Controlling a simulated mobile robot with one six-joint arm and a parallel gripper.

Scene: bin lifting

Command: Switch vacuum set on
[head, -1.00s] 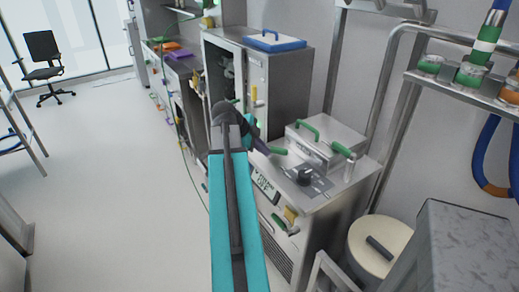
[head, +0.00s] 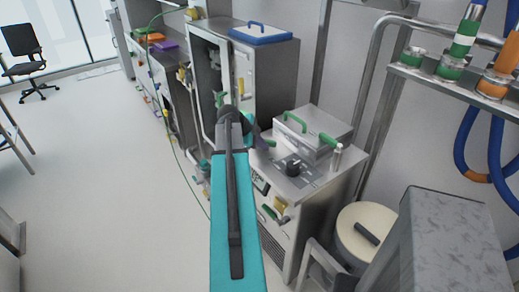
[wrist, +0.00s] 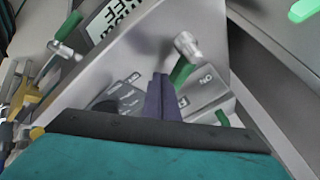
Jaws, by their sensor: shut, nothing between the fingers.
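A green-handled lever with a metal end (wrist: 186,62) stands just beyond my gripper (wrist: 160,82), beside a label reading ON upside down. The dark fingers are together and empty, overlapping the lever in view; contact cannot be told. In the head view my arm partly hides the gripper (head: 262,140).
A taller steel cabinet with a blue lid (head: 262,34) stands behind. A lidded box with green handles (head: 312,130) sits on the vacuum set's top. A round cream drum (head: 365,235) and a grey block (head: 450,240) are at the right.

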